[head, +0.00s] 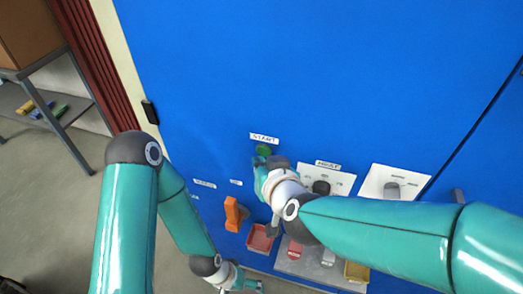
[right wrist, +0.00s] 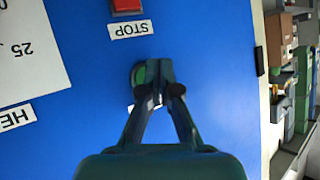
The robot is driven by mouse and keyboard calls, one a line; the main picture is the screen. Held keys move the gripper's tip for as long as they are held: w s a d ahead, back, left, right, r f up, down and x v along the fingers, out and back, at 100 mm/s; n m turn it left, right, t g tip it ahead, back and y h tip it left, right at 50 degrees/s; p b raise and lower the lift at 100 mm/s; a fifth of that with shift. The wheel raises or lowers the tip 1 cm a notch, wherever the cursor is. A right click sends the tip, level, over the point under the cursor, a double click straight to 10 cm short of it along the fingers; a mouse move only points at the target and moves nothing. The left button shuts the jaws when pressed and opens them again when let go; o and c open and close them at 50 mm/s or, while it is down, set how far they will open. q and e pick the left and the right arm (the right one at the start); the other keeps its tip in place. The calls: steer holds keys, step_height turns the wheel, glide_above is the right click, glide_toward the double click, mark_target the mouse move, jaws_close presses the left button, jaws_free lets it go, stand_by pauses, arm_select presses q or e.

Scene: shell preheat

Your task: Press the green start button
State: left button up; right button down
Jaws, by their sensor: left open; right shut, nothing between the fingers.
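The green start button (head: 263,150) is on the blue panel (head: 300,70), just below the START label (head: 264,138) in the head view. My right gripper (head: 260,163) is shut and empty, with its fingertips right at the button's lower edge. In the right wrist view the closed fingertips (right wrist: 159,72) cover part of the green button (right wrist: 138,74), whose left side shows beside them. I cannot tell whether the fingertips touch it. My left gripper (head: 248,285) is open and low in the head view, apart from the button.
A red STOP button (right wrist: 127,6) with its label (right wrist: 130,29) is near my right fingertips in the wrist view. A shelf (head: 62,112) stands at left.

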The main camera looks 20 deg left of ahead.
steer(key=shift+w+r, duration=0.1)
steer(key=shift+w, duration=0.65)
stand_by(0.7)
steer(key=shift+s, duration=0.85)
steer(key=shift+s+p, duration=0.6)
steer(key=shift+s, duration=1.9)
